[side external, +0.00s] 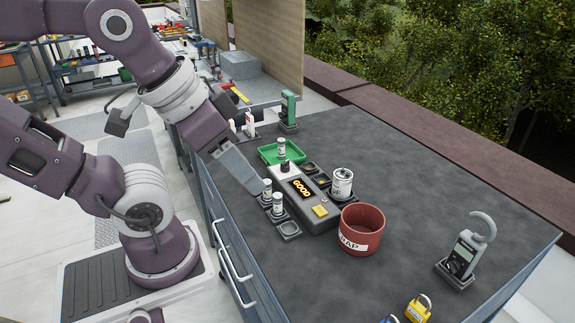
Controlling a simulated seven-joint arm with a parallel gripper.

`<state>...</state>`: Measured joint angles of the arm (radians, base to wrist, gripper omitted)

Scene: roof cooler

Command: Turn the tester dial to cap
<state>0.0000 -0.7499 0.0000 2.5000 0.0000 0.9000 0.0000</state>
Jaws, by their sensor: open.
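My gripper (256,183) reaches down from the upper left, to the left of the tester and apart from the knob. It is open, seen side-on, and no object shows in it. A handheld clamp meter (464,255) stands in a holder at the right.
Small white-and-grey cylinders (278,204) stand in holders left of the tester, close to my fingertips. A green tray (268,153) lies behind it. A larger white can (342,182) and a red bin (362,232) are right of it. The bench's back right is clear.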

